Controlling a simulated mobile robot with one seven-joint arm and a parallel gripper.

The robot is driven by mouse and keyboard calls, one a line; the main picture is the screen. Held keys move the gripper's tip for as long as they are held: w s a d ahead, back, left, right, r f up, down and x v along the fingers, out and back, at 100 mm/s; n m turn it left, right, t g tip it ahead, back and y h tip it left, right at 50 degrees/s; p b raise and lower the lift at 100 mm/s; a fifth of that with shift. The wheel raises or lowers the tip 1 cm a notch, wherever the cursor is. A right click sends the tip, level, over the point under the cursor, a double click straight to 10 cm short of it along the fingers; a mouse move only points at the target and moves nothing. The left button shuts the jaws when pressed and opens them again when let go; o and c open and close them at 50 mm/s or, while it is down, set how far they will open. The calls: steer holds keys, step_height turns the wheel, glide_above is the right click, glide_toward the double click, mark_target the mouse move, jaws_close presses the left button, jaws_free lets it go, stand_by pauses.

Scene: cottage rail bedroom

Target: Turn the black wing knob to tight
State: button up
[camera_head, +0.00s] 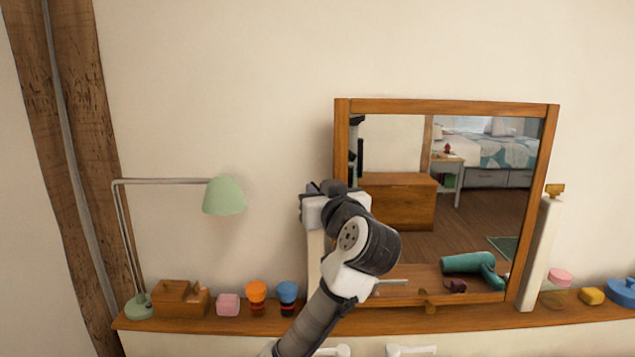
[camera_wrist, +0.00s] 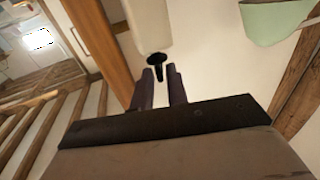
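The black wing knob (camera_wrist: 157,60) shows in the wrist view on the end of a pale post (camera_wrist: 148,22). Its narrow wing points down the picture, toward my gripper. My gripper (camera_wrist: 161,72) is open, with one dark finger on each side of the wing and visible gaps between. I cannot tell how deep the wing sits between the fingertips. In the head view my gripper (camera_head: 322,188) is at the upper left side of the wood-framed mirror (camera_head: 342,130), and it and my arm hide the black knob and much of the left post.
A brass-coloured knob (camera_head: 555,189) tops the right post (camera_head: 540,255).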

steer(key=shift+w+a, duration=0.2)
steer(key=shift+w, duration=0.5)
jaws_close()
steer(key=shift+h, duration=0.3)
